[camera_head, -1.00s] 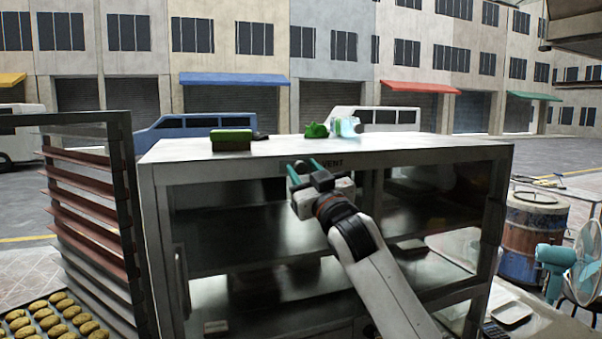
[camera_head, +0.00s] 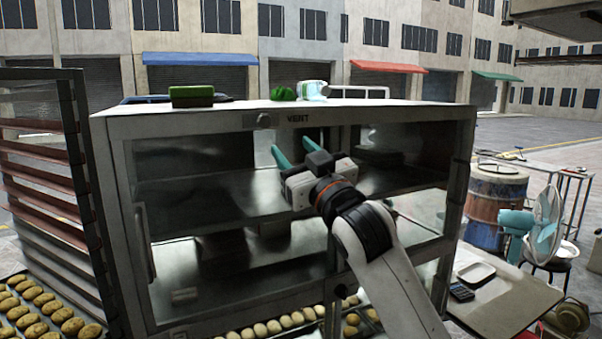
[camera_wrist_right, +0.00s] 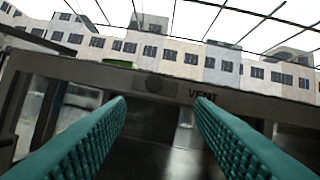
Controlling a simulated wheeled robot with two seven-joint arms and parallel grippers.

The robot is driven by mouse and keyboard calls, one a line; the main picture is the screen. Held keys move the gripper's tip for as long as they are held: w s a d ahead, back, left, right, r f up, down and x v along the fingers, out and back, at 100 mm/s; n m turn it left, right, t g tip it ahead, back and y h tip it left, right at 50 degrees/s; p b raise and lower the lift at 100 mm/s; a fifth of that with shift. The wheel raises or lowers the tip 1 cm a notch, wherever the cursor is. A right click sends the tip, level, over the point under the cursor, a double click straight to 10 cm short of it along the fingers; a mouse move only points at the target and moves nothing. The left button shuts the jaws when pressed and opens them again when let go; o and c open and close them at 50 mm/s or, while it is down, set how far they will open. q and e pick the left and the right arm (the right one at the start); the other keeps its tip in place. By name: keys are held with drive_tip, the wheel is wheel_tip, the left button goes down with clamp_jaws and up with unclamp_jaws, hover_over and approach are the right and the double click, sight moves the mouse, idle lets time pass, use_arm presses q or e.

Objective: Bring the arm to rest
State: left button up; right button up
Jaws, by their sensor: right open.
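My right gripper (camera_head: 297,150) is in front of the glass-fronted cabinet (camera_head: 180,122), just below its top rail. Its two teal fingers are apart with nothing between them. I cannot tell whether the fingers touch the cabinet. My right arm (camera_head: 385,265) reaches up from the lower right and covers part of the cabinet front. My left gripper is not in view.
A green box (camera_head: 192,96) and a small green item (camera_head: 283,92) lie on the cabinet top. A barrel (camera_head: 497,200), a fan (camera_head: 540,230) and a table (camera_head: 505,305) are at right.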

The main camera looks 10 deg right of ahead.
drive_tip(key=shift+v, duration=0.9)
